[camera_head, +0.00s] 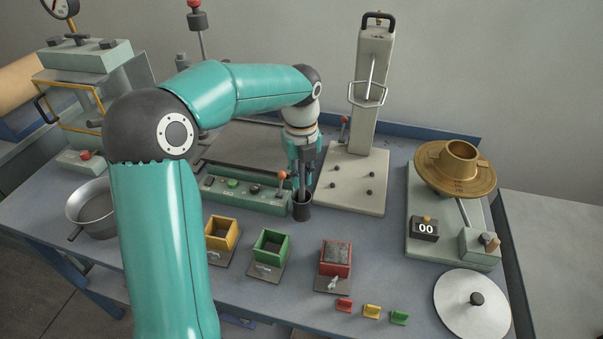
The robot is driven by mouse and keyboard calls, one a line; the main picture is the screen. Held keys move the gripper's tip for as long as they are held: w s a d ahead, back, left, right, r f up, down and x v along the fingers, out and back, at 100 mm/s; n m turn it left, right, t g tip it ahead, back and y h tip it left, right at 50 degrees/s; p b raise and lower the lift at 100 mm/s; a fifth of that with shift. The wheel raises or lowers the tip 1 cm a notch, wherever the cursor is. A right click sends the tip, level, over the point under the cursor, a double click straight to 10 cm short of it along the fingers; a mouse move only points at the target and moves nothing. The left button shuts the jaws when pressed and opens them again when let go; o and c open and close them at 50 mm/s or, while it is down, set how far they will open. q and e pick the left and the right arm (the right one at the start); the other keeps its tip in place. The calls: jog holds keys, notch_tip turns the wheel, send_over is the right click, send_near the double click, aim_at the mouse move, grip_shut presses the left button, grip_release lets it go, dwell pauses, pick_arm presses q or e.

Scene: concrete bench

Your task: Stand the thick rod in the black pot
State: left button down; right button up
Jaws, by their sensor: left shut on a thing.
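The black pot (302,211) is a small dark cup standing on the bench at the front right corner of a grey-green control unit. My left arm reaches over from the left, and its gripper (302,172) points down above the pot. It is shut on the thick rod (302,188), a grey upright bar whose lower end is at or inside the pot's mouth. The pot's rim hides that end, so I cannot tell whether it touches the bottom. The upper part of the rod is hidden by the fingers. My right gripper is out of view.
A tall grey stand (345,190) is close right. Yellow (221,233), green (270,244) and red (336,258) boxes stand in front. A brass bowl (455,165) is at right.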

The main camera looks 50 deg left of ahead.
pick_arm(q)
jog(key=shift+f, duration=0.15)
jog(key=c, duration=1.1)
grip_release()
jog(key=shift+o, duration=0.2)
notch_tip(320, 180, up, 12)
jog(key=shift+f, duration=0.1)
